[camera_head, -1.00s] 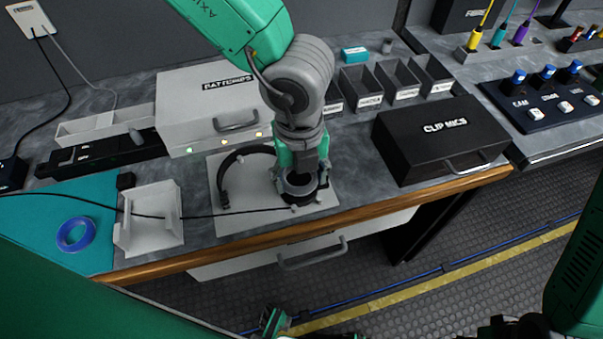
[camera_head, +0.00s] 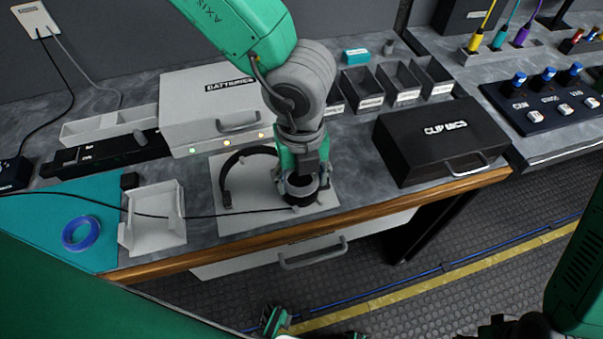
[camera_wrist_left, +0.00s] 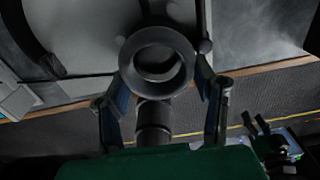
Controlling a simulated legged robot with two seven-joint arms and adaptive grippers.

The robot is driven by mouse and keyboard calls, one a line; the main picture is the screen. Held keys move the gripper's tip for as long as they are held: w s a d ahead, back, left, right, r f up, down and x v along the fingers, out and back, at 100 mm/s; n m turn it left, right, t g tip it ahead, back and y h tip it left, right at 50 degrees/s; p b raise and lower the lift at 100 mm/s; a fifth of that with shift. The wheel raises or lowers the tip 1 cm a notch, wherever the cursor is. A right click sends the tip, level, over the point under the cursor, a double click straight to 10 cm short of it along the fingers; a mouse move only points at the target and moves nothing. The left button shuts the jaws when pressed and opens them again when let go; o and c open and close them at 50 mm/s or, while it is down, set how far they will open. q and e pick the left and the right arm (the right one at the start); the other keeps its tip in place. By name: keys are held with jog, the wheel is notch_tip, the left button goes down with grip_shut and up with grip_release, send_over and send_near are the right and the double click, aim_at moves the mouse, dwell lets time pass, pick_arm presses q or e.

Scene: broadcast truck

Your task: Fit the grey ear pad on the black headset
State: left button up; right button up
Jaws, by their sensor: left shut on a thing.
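The black headset (camera_head: 228,182) lies on a pale mat (camera_head: 217,216), its band curving at the left of my left gripper. My left gripper (camera_head: 301,193) points down over the right part of the mat. In the left wrist view its fingers (camera_wrist_left: 163,90) are on either side of a grey ring, the ear pad (camera_wrist_left: 157,76), and it is shut on it. The headset's cup is hidden behind the gripper and pad, so I cannot tell whether they touch. A part of my right gripper (camera_head: 276,322) shows at the bottom edge; its jaws are unclear.
A BATTERIES case (camera_head: 185,105) stands behind the mat and a black CLIP MICS case (camera_head: 440,140) to the right. A white tray (camera_head: 158,238) and blue tape roll (camera_head: 80,233) lie left. A thin black cable crosses the mat's front. The wooden counter edge (camera_head: 360,220) is close in front.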

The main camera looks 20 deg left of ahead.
jog(key=shift+f+b, duration=0.3)
jog(key=shift+b, duration=0.1)
dwell(0.4)
jog(key=shift+r, duration=0.15)
jog(key=shift+r+p, duration=0.45)
jog(key=shift+p, duration=0.15)
jog(key=shift+r+p, duration=0.5)
dwell(2.4)
jog(key=shift+r+p, duration=0.45)
jog(key=shift+r+p, duration=0.4)
dwell(2.4)
jog(key=shift+r+p, duration=0.45)
